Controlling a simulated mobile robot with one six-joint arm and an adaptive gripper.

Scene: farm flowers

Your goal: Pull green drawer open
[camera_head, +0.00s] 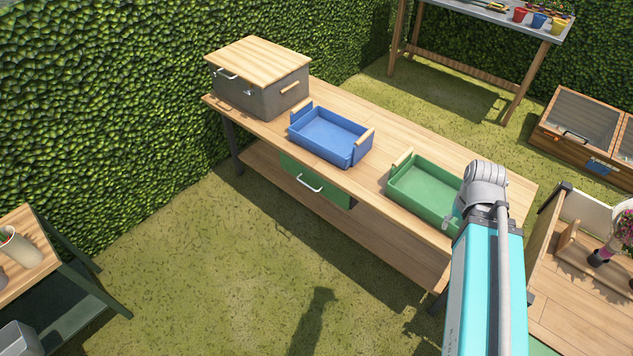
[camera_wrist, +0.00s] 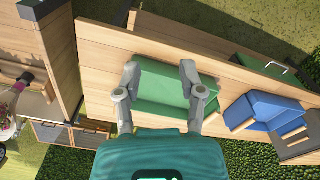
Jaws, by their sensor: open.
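The green drawer (camera_head: 318,181) is set under the top of the wooden workbench (camera_head: 400,150), below the blue tray. It looks shut, with a pale bar handle (camera_head: 308,183) on its front. In the wrist view the green drawer front (camera_wrist: 250,66) and its handle (camera_wrist: 278,68) show at the upper right, beyond the bench edge. My gripper (camera_wrist: 159,72) is open, with its two fingers apart over the green tray and nothing visible held between them. It is well to the side of the drawer handle. In the head view my arm largely hides the gripper.
A blue tray (camera_head: 340,152) and a green tray (camera_head: 420,195) stand on the bench top. A grey box with a wooden lid (camera_head: 258,62) stands at its far left end. A hedge (camera_head: 120,90) runs behind. Grass in front of the drawer is clear.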

